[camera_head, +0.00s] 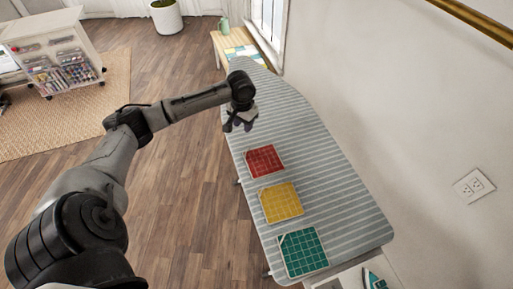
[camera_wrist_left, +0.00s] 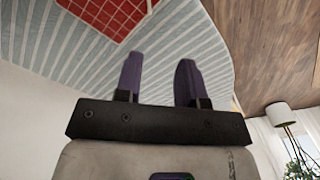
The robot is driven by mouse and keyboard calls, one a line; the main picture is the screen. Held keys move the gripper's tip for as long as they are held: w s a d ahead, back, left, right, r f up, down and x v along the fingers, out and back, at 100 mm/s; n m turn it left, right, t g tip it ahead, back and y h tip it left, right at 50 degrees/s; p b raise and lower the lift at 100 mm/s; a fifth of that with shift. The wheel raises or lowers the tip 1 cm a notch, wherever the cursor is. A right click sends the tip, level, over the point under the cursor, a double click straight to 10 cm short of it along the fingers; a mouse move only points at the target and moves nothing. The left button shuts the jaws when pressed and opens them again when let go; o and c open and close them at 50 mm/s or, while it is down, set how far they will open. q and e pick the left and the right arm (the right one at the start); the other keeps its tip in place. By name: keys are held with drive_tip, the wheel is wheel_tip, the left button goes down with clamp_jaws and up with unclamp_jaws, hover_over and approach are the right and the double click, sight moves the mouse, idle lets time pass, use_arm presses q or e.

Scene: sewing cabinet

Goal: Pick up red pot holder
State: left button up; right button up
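The red pot holder (camera_head: 264,161) is a square with a light grid pattern, lying flat on the striped ironing board (camera_head: 330,185). It also shows at the top edge of the left wrist view (camera_wrist_left: 108,14), partly cut off. My left gripper (camera_head: 238,126) is above the board, farther toward its narrow end than the red pot holder and apart from it. Its two fingers (camera_wrist_left: 160,77) are spread with nothing between them. My right gripper is in neither view.
A yellow pot holder (camera_head: 281,202) and a green pot holder (camera_head: 303,252) lie in a row nearer on the board. An iron (camera_head: 374,281) stands at the bottom right. A wall (camera_head: 430,110) runs along the right. A small wooden table (camera_head: 226,42) stands beyond the board.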

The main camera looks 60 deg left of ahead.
sight(263, 158)
use_arm(q)
drive_tip(key=f, duration=0.3)
drive_tip(key=d+f+n, duration=0.1)
drive_tip(key=f, duration=0.2)
drive_tip(key=f+n+b, duration=0.1)
drive_tip(key=f, duration=0.2)
drive_tip(key=shift+s+d, duration=0.2)
drive_tip(key=shift+d, duration=0.05)
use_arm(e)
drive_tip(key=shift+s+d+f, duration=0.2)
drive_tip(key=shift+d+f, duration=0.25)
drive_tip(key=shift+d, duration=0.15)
use_arm(q)
drive_tip(key=shift+w+d+f+b, duration=0.1)
drive_tip(key=shift+f+b, duration=0.1)
drive_tip(key=shift+f, duration=1.1)
drive_tip(key=shift+d+f+b, duration=0.1)
drive_tip(key=shift+f+b, duration=0.05)
drive_tip(key=shift+f, duration=1.1)
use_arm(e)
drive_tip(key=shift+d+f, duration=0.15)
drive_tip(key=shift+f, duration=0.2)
use_arm(q)
drive_tip(key=shift+c, duration=0.3)
clamp_jaws()
